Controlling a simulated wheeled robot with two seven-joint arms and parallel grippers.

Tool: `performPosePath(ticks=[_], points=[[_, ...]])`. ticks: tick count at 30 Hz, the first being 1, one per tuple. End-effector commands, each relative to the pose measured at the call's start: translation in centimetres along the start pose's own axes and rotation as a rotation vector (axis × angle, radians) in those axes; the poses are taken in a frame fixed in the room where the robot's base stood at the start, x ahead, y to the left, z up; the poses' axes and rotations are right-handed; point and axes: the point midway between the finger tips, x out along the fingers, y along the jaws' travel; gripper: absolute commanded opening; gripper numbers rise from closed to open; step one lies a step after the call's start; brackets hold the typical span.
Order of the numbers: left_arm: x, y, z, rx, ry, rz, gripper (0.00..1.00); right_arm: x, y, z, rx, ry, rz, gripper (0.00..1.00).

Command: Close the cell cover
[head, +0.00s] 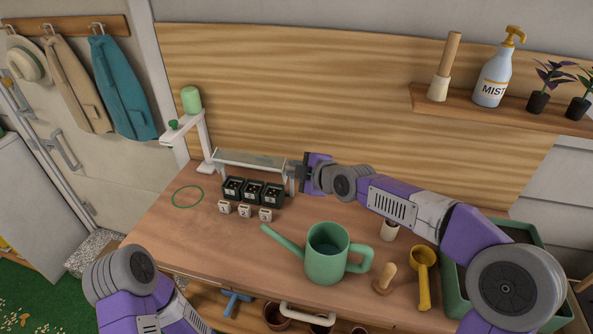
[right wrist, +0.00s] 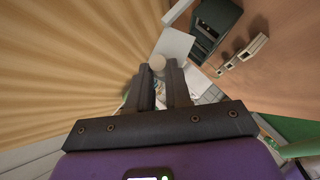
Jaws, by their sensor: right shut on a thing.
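The cell cover (head: 250,161) is a long, pale, see-through panel raised along the back of a row of three dark cells (head: 253,192). In the right wrist view the cover is a pale panel (right wrist: 174,46) beyond my fingertips, with a round beige knob (right wrist: 157,62) at them. My right gripper (head: 300,178) is at the cover's right end, shut on the cover; the exact contact is partly hidden. The cells are uncovered in front and hold dark contents with light dots. My left arm shows at the lower left, but its gripper is out of view.
Small pale blocks (head: 244,211) stand before the cells. A green ring (head: 187,196) lies to the left, near a white stand (head: 202,140). A green watering can (head: 326,254), wooden stamp (head: 386,278) and yellow scoop (head: 423,275) occupy the front right of the bench.

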Motion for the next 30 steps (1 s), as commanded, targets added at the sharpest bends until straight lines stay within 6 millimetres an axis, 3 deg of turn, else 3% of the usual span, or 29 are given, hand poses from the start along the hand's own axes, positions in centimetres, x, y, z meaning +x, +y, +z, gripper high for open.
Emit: performPosePath(ticks=[5, 6, 10, 21, 30], points=[[0.0, 0.0, 0.0, 0.000, 0.000, 0.000, 0.44, 0.0, 0.0, 0.0, 0.000, -0.001, -0.001, 0.00], [0.0, 0.0, 0.0, 0.000, 0.000, 0.000, 0.44, 0.0, 0.0, 0.0, 0.000, -0.001, -0.001, 0.25], [0.0, 0.0, 0.0, 0.000, 0.000, 0.000, 0.44, 0.0, 0.0, 0.0, 0.000, -0.001, -0.001, 0.44], [-0.1, 0.0, 0.0, 0.000, 0.000, 0.000, 0.44, -0.3, 0.1, 0.1, 0.001, -0.001, 0.000, 0.44], [-0.6, 0.2, 0.0, 0.000, 0.000, 0.000, 0.44, -3.8, 0.2, 0.2, 0.004, -0.004, 0.002, 0.44]])
